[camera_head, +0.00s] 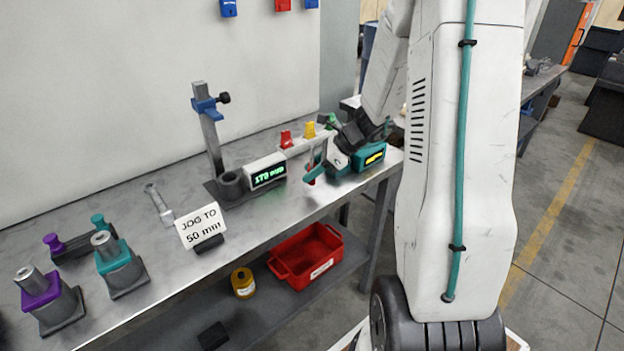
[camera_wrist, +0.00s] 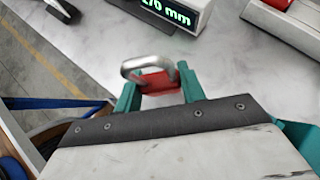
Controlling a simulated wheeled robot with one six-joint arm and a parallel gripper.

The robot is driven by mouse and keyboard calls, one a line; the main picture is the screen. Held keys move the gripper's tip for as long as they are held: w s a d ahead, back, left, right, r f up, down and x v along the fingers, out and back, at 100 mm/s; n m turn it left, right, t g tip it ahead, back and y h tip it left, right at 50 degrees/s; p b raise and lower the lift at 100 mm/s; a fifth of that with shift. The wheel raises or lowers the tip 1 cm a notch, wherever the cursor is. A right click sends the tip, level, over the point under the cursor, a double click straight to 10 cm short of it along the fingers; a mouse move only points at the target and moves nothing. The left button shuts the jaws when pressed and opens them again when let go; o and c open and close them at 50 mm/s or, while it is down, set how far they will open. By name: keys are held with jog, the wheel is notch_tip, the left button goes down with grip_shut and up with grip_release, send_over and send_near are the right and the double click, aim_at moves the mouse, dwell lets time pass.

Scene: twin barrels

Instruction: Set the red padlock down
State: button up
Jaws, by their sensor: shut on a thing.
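The red padlock (camera_wrist: 158,82) has a silver shackle and sits between the two teal fingers of my gripper (camera_wrist: 157,88) in the wrist view. My gripper is shut on it, with the shackle pointing away from the palm. In the head view my gripper (camera_head: 315,173) is low over the right part of the grey bench (camera_head: 270,210), and a bit of red shows at its fingers. I cannot tell whether the padlock touches the bench top.
A display box (camera_head: 266,171) with green digits stands left of my gripper, beside a column stand (camera_head: 211,140). Behind is a pale rack (camera_head: 300,146) with red and yellow pieces. A sign (camera_head: 201,225) reads "JOG TO 50 mm". A red crate (camera_head: 306,256) is on the lower shelf.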

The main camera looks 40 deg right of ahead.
jog(key=shift+w+f, duration=0.2)
jog(key=shift+f, duration=1.6)
jog(key=shift+f, duration=0.1)
jog(key=o, duration=0.9)
